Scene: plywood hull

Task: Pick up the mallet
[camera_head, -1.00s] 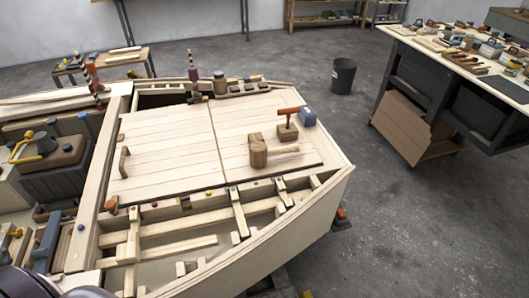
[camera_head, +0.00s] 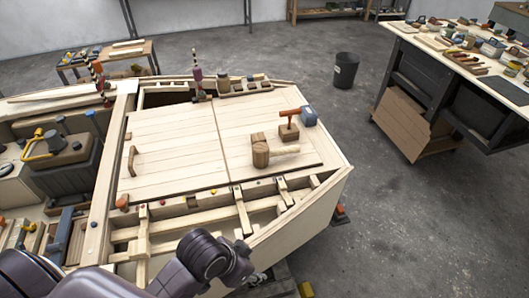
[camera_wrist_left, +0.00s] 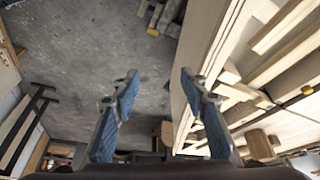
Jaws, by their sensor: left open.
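The mallet (camera_head: 261,153) has a thick brown wooden head and a pale handle (camera_head: 284,150). It lies on the pale plank deck, its handle pointing right. My left arm comes in from the lower left, and my left gripper (camera_head: 258,279) is at the bottom of the head view, in front of the hull and well short of the mallet. In the left wrist view its two blue-padded fingers (camera_wrist_left: 158,78) are spread wide with nothing between them but floor. I cannot tell whether the mallet shows in that view. My right gripper is not in view.
An orange-handled tool on a brown block (camera_head: 289,132) and a blue object (camera_head: 308,116) sit just behind the mallet. Open framing with slats (camera_head: 240,212) lies between gripper and deck. The hull's rim (camera_head: 325,190) rises beside the gripper. A workbench (camera_head: 440,75) stands right.

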